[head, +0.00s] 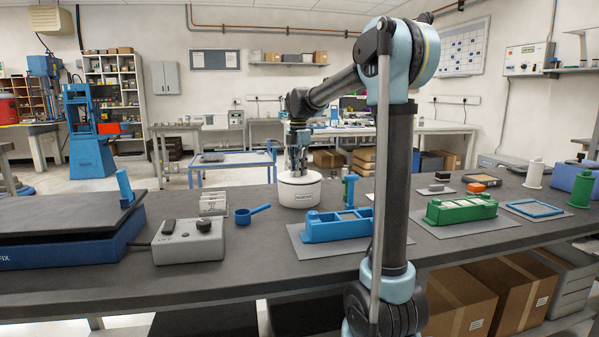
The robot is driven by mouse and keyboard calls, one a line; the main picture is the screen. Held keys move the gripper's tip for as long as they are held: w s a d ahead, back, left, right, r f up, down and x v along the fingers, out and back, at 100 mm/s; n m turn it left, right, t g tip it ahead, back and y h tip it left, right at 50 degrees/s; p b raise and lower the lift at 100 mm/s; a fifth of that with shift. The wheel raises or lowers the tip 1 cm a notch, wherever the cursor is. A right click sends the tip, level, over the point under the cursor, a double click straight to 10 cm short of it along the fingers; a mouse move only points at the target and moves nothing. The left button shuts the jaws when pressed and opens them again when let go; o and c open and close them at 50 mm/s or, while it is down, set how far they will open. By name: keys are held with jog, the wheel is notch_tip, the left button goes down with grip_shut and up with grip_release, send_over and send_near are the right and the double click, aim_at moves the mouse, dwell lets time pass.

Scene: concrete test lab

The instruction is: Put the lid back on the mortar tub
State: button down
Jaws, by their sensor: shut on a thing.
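The white mortar tub (299,196) stands on the dark bench near the middle, with a small printed label on its front. My gripper (298,172) points straight down over the middle of the tub. It is shut on the lid (313,178), a pale disc at the top of the tub. The lid looks level and lies at the rim. I cannot tell from here whether it is seated or just above. The fingertips and the grip point are small and partly hidden.
A blue scoop (253,213) and a grey control box (189,241) lie left of the tub. A blue upright tool (350,190) stands close on its right. Blue (338,226) and green (461,208) moulds lie farther right. Some bench is bare in front of the tub.

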jog(key=c, duration=1.6)
grip_release()
jog(key=shift+o, duration=0.7)
jog(key=o, duration=0.4)
jog(key=shift+r, duration=0.1)
jog(key=shift+r, duration=3.4)
